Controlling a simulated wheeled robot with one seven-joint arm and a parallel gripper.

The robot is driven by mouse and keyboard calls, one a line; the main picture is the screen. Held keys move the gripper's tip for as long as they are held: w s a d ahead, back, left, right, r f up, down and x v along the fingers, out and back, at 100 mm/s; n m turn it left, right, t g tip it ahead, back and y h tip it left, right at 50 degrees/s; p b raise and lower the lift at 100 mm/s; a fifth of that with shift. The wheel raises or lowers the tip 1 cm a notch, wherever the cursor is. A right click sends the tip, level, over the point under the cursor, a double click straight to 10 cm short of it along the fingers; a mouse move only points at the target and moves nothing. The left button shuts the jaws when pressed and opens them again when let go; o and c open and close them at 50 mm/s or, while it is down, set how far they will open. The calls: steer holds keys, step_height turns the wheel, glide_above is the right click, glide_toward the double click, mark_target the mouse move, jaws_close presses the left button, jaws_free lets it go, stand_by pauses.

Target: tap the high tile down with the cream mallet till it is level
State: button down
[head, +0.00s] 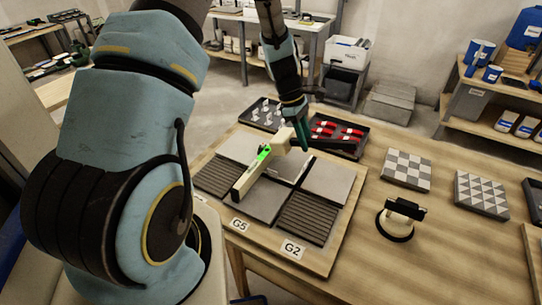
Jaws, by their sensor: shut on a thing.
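My gripper (303,137) points down over the back part of the tile board (322,262) and is shut on the dark handle (332,145) of the cream mallet. The handle reaches out to the right. The mallet's cream head (283,138) is left of the fingers, over the back tiles; I cannot tell if it touches one. A cream level bar (244,184) with a bright green patch lies across the middle tiles. Plain grey tiles (327,179) and ribbed dark tiles (307,217) fill the board. Which tile is high is not clear from here.
Behind the board are a dark tray with red pieces (340,133) and a tray with pale clips (262,112). A black-and-cream ring-shaped tool (396,222) and two patterned tiles (406,169) (482,195) stand to the right. The table's right front is bare.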

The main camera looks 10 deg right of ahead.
mark_target(307, 163)
steer(key=shift+f+b, duration=1.6)
steer(key=shift+f, duration=0.65)
step_height(307, 163, up, 5)
steer(key=p, duration=0.3)
steer(key=shift+f+p, duration=0.1)
steer(key=shift+p, duration=0.3)
steer(key=shift+f, duration=0.1)
step_height(307, 163, down, 6)
steer(key=b, duration=0.4)
steer(key=shift+w+r+p, duration=0.1)
steer(key=shift+r+p, duration=0.25)
steer(key=shift+r, duration=0.2)
step_height(307, 163, up, 5)
steer(key=p, duration=0.4)
steer(key=shift+r, duration=0.1)
